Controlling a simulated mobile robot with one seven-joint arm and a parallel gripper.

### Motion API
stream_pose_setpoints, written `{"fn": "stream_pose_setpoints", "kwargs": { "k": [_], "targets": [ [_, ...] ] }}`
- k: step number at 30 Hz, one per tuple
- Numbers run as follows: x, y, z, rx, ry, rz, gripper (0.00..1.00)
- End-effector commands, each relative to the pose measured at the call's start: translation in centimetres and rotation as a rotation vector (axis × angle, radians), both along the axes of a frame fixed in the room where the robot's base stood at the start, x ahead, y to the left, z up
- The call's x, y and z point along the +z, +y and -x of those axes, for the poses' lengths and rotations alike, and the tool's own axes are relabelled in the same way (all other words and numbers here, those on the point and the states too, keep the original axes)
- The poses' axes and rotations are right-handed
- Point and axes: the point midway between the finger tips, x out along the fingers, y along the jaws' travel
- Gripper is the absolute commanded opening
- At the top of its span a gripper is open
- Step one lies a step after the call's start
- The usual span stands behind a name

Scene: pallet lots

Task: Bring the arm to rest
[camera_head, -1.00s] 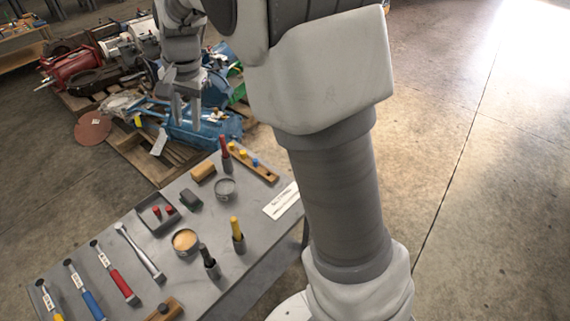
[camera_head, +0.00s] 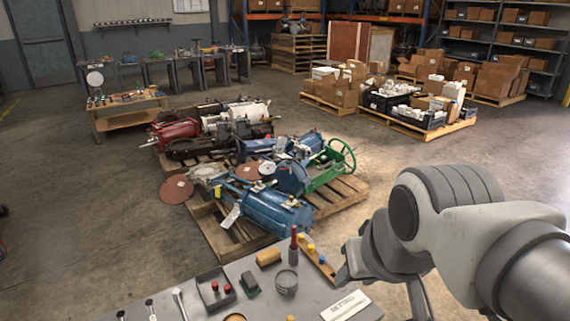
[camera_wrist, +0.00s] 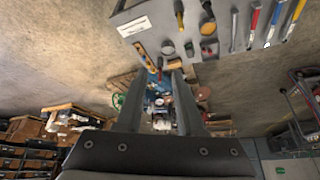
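My arm shows at the right of the head view, bent and raised beside the grey workbench (camera_head: 165,312). In the wrist view my gripper (camera_wrist: 159,74) has its two fingers apart with nothing held between them. Past the fingers, the floor and pallets show at a distance, and the workbench (camera_wrist: 222,42) is at the top of the picture. In the head view the fingers cannot be clearly made out from the arm links.
The bench bears several hand tools, a tin (camera_head: 286,281), a red-handled tool (camera_head: 294,240) and a white label card (camera_head: 345,305). Behind it stand pallets of blue machinery (camera_head: 270,208) and boxes (camera_head: 340,85). Open concrete floor lies to the left and right.

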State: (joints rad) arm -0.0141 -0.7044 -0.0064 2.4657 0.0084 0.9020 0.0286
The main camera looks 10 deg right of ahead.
Motion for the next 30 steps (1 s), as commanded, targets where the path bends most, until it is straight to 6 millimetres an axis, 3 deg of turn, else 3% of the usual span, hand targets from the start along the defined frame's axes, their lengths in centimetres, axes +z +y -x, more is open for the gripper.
{"fn": "stream_pose_setpoints", "kwargs": {
  "k": [4,17,23,30],
  "targets": [
    [-0.4,-0.3,1.0,0.016,-0.014,0.026,0.37],
    [0.2,-0.3,1.0,0.019,-0.013,0.027,0.37],
    [3.2,-0.3,1.0,0.018,-0.014,0.026,0.37],
    [9.0,-0.3,1.0,0.018,-0.014,0.026,0.37]
  ]
}}
